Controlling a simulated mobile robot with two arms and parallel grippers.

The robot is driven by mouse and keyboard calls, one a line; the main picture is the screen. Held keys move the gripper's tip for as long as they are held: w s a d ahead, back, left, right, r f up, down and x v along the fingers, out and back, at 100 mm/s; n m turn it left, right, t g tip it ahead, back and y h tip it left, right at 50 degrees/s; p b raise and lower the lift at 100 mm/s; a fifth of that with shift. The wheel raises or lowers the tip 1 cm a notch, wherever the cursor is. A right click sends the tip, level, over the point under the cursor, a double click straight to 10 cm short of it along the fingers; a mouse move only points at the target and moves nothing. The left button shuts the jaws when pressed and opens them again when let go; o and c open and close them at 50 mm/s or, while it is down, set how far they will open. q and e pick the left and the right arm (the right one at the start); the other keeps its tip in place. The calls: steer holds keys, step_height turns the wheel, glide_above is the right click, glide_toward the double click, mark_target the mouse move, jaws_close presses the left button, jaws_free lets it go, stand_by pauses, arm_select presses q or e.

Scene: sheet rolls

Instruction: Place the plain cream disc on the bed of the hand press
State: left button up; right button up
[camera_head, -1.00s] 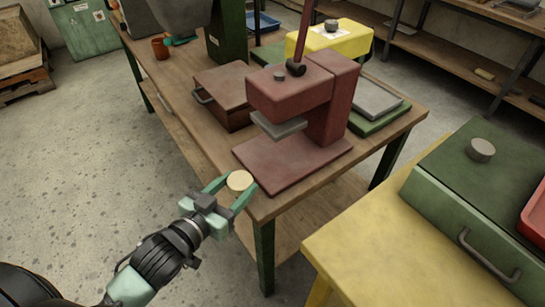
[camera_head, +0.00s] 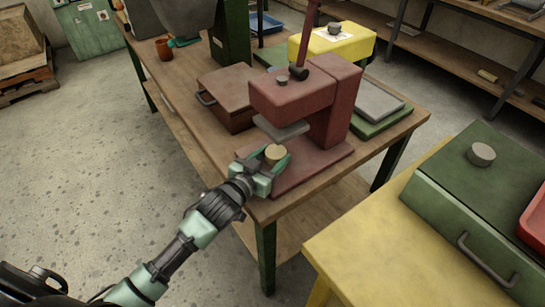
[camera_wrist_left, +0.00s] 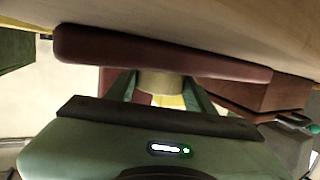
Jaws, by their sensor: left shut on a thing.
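The plain cream disc (camera_head: 274,152) is between the fingers of my left gripper (camera_head: 274,160), which is shut on it. In the left wrist view the disc (camera_wrist_left: 160,83) shows between the two green fingers. The hand press is dark red, with an upper head (camera_head: 290,97), a grey plate under the head (camera_head: 282,129) and a flat bed (camera_head: 315,164). The disc is over the front left part of the bed, near the grey plate. I cannot tell whether it touches the bed. My right gripper is not in view.
The press stands on a wooden table (camera_head: 190,130). A brown box (camera_head: 226,95) is behind it, and a grey-topped green block (camera_head: 378,104) is to its right. A yellow table (camera_head: 365,245) with a green case (camera_head: 470,215) is at the front right.

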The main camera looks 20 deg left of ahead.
arm_select(q)
steer(key=shift+f, duration=0.2)
steer(key=o, duration=1.4)
steer(key=shift+r, duration=0.15)
steer(key=shift+s+a, duration=0.1)
steer(key=shift+s, duration=0.25)
steer(key=v, duration=1.1)
steer(key=shift+s, duration=0.1)
